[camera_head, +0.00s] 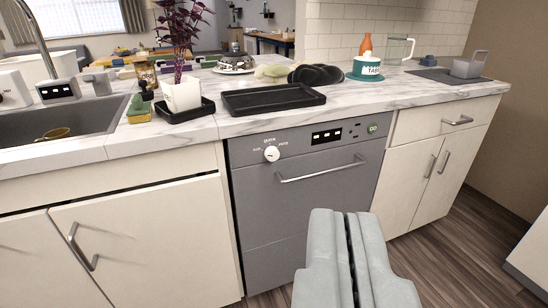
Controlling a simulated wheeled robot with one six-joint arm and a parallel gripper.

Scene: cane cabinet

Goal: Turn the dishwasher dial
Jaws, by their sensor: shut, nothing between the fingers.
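The dishwasher (300,205) is a grey front set under the marble counter between cream cabinets. Its white round dial (271,154) sits at the upper left of the front panel, with small printed labels around it. My gripper (347,215) is shut and empty, low in the picture. It appears in front of the lower right of the dishwasher, below and to the right of the dial, and is apart from it.
The counter above holds a black tray (273,99), a potted purple plant (182,96) and a teal pot (369,68). A sink (75,118) is at the left. Cabinet handles (82,247) stick out on both sides. Wood floor (455,255) is clear at the right.

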